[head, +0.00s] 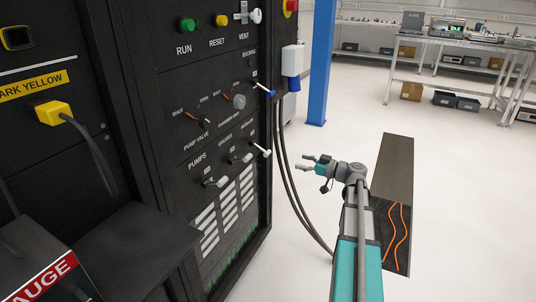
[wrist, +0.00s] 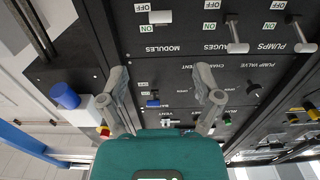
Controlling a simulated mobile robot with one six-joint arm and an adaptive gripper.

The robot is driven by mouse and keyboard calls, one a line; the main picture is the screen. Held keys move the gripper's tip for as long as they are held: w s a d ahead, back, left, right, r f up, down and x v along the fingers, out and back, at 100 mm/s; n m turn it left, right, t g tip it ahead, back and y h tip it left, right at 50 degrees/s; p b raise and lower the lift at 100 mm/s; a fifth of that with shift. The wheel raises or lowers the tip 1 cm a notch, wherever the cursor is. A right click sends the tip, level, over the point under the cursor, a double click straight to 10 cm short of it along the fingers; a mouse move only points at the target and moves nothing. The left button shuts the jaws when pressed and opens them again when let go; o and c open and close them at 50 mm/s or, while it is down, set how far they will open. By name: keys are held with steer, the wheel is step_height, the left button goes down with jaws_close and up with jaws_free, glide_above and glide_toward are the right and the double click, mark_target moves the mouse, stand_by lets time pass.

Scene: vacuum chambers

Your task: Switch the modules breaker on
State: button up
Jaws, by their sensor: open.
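The modules breaker lever (head: 262,150) has a white-tipped handle and is the rightmost of three on the black panel in the head view. In the wrist view, which is upside down, its handle (wrist: 160,17) is at the top edge, above the MODULES label, beside the OFF mark. My gripper (head: 306,162) is open and empty, right of the panel and apart from the lever. In the wrist view my gripper (wrist: 161,78) has its fingers spread below the label.
The gauges lever (head: 240,158) and pumps lever (head: 215,182) are beside the modules lever. Cables hang along the cabinet's right edge. Open floor lies to the right.

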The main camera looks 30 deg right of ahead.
mark_target(269, 153)
steer(key=x, duration=1.3)
steer(key=shift+w+a, duration=0.2)
steer(key=shift+a, duration=0.05)
jaws_close()
